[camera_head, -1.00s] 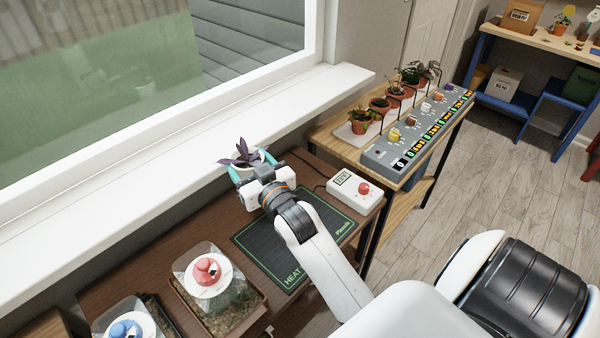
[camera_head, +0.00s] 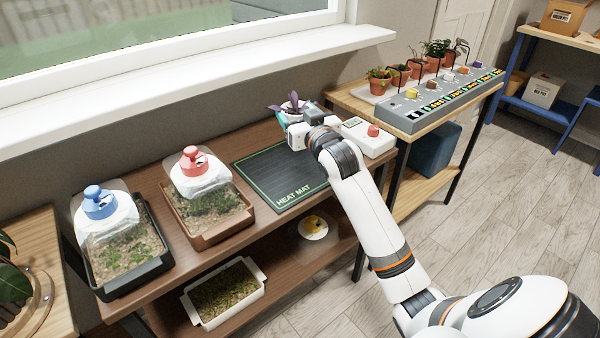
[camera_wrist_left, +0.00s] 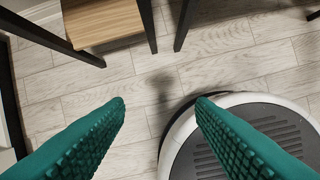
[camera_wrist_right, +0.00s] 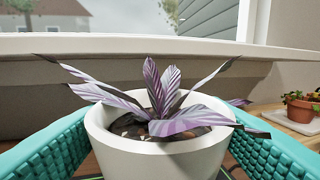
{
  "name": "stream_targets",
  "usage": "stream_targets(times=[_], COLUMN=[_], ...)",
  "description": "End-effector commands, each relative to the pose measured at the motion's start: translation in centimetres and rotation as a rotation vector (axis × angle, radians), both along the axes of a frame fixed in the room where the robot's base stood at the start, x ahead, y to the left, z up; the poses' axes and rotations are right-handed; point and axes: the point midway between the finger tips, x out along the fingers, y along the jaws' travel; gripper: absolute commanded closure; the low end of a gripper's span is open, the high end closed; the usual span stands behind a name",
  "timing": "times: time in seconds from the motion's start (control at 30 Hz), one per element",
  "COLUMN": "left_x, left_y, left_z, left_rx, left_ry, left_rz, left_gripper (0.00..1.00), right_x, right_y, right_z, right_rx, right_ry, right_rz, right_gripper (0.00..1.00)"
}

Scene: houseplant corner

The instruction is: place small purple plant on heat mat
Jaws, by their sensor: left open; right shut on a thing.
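The small purple plant (camera_head: 291,106) has striped purple leaves and a white pot (camera_wrist_right: 160,150). My right gripper (camera_head: 286,121) is shut on the pot, with a teal finger on each side in the right wrist view. The pot is upright over the far right part of the heat mat (camera_head: 262,176); the arm hides its base, so I cannot tell whether it touches the mat. The heat mat is dark with a green border and lies on the brown shelf top. My left gripper (camera_wrist_left: 160,105) is open and empty above the floor, seen only in the left wrist view.
A white control box (camera_head: 368,137) with a red knob stands right of the mat. A red-capped tray (camera_head: 208,198) and a blue-capped tray (camera_head: 122,240) stand left of it. The window sill (camera_head: 180,86) runs behind. Potted plants (camera_head: 379,81) stand on the right table.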

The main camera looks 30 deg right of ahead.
Motion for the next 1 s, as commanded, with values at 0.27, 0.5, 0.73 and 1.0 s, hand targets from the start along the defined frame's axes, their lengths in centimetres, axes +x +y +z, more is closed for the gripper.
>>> stream_targets(times=[0.27, 0.5, 0.73, 1.0], left_x=[-0.5, -1.2, -1.7, -1.7], left_y=[0.2, 0.3, 0.4, 0.4], left_z=[4.2, 6.5, 7.9, 7.9], left_rx=[-0.001, -0.002, -0.001, -0.001], left_ry=[-0.024, -0.037, -0.044, -0.044], left_rz=[0.003, 0.004, 0.006, 0.006], left_gripper=[0.5, 0.5, 0.5, 0.5], right_x=[-0.1, 0.0, 0.0, 0.0], right_y=[0.0, 0.0, 0.0, 0.0], right_z=[-4.6, -7.0, -9.3, -9.3], right_rx=[0.0, 0.001, -0.001, -0.001], right_ry=[0.001, 0.003, 0.0, -0.001], right_rz=[0.0, 0.0, 0.0, 0.0], right_gripper=[0.63, 0.63, 0.63, 0.63])
